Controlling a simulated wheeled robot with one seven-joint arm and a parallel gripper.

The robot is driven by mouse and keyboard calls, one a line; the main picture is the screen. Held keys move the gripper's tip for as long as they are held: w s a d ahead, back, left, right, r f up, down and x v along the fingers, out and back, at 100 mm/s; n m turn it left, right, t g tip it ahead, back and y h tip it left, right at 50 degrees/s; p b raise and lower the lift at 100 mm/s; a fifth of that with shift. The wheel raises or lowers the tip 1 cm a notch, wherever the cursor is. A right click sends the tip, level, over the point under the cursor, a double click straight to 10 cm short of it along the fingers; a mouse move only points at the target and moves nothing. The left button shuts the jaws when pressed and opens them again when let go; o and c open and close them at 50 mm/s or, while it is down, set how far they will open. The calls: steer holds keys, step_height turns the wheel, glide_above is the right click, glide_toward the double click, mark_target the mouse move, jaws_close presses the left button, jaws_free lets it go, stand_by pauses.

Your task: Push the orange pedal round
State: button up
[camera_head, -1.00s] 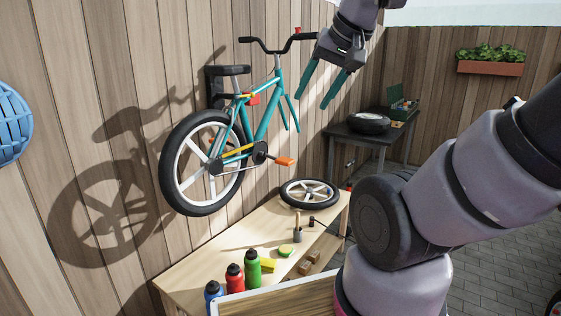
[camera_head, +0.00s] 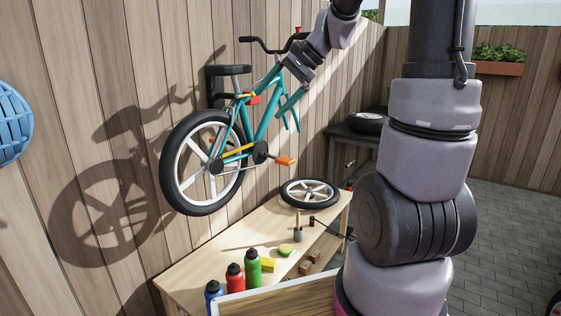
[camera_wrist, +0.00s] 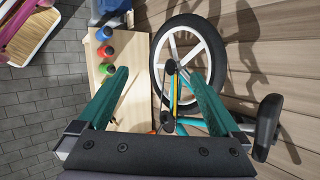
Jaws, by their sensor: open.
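The orange pedal (camera_head: 285,161) sticks out to the right from the black crank (camera_head: 260,152) of a teal bicycle (camera_head: 266,115) mounted on the plank wall. In the wrist view, a small orange patch (camera_wrist: 152,131) near the gripper's base appears to be the pedal, mostly hidden. My gripper (camera_head: 287,103) is in front of the bicycle's front frame, above the pedal and apart from it. Its teal fingers blend with the frame in the head view. In the wrist view my gripper (camera_wrist: 158,72) is open, its fingers wide apart with nothing held between them.
The rear wheel (camera_head: 200,202) is on the bicycle. Below, a wooden bench (camera_head: 210,272) holds a loose wheel (camera_head: 309,183), bottles (camera_head: 253,268) and small tools. A dark table (camera_head: 350,141) with a tyre stands behind. Air around the pedal's right side looks clear.

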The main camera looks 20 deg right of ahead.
steer(key=w+d+f+m+y, duration=0.25)
steer(key=w+f+m, duration=0.2)
steer(key=w, duration=0.65)
steer(key=m+t+y, duration=0.3)
steer(key=m+t, duration=0.4)
steer(key=m, duration=0.2)
glide_toward(280, 159)
steer(key=s+a+r, duration=0.3)
steer(key=a+r, duration=0.4)
steer(key=r, duration=0.1)
steer(key=d+f+m+t, duration=0.1)
steer(key=d+f, duration=0.1)
steer(key=f, duration=0.1)
steer(key=w+d+f+m+t+h, duration=0.1)
steer(key=d+f+m, duration=0.1)
steer(key=f, duration=0.1)
steer(key=w+d+f+m+t+h, duration=0.1)
steer(key=d+f, duration=0.1)
steer(key=f, duration=0.2)
steer(key=shift+w+d+m+t, duration=0.25)
steer(key=shift+t, duration=0.15)
steer(key=x, duration=1)
steer(key=shift+w+a, duration=0.15)
steer(key=shift+w, duration=0.1)
steer(key=shift+c, duration=0.3)
steer(key=shift+r, duration=0.1)
jaws_close()
